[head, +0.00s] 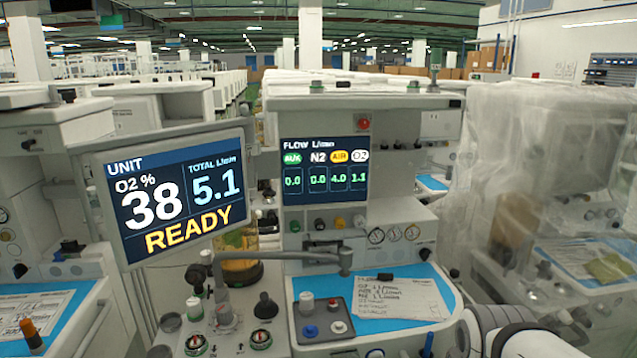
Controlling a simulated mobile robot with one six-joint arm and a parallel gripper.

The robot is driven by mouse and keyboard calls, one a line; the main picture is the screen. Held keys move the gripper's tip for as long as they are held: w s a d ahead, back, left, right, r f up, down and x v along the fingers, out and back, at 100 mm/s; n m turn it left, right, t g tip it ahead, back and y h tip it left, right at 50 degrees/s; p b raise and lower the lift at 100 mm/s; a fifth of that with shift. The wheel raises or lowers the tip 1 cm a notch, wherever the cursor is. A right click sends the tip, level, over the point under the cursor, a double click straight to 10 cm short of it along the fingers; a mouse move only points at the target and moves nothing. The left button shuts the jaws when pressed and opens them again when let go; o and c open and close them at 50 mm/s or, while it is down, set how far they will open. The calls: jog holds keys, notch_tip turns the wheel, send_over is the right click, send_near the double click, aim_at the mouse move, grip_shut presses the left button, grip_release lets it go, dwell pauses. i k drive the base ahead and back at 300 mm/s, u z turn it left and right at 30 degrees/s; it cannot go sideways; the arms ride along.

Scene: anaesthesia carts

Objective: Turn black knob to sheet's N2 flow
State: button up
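The black knob (320,224) sits in a row under the flow screen (325,171), between a green knob (295,226) and a yellow knob (340,222); a white knob (359,221) is at the right end. The screen reads AUX 0.0, N2 0.0, AIR 4.0 and O2 1.1. The sheet (410,300) lies on the blue worktop; its handwriting is small and blurred, and the third line looks like N2 1 L/min. White links of my arm show at the lower right, away from the knobs. My gripper is not in view.
A tilted monitor (175,194) at left reads O2 38 %, total 5.1, READY. A grey bar (320,257) crosses below the knobs. A grey tray (322,324) with small caps sits beside the sheet. A plastic-covered cart (550,150) stands at right.

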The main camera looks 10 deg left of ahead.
aim_at(320, 225)
jog(key=z, duration=0.05)
jog(key=k, duration=1.3)
jog(key=u, duration=0.7)
jog(key=i, duration=2.05)
jog(key=z, duration=0.5)
jog(key=k, duration=0.85)
jog(key=z, duration=0.15)
jog(key=i, duration=0.9)
jog(key=u, duration=0.1)
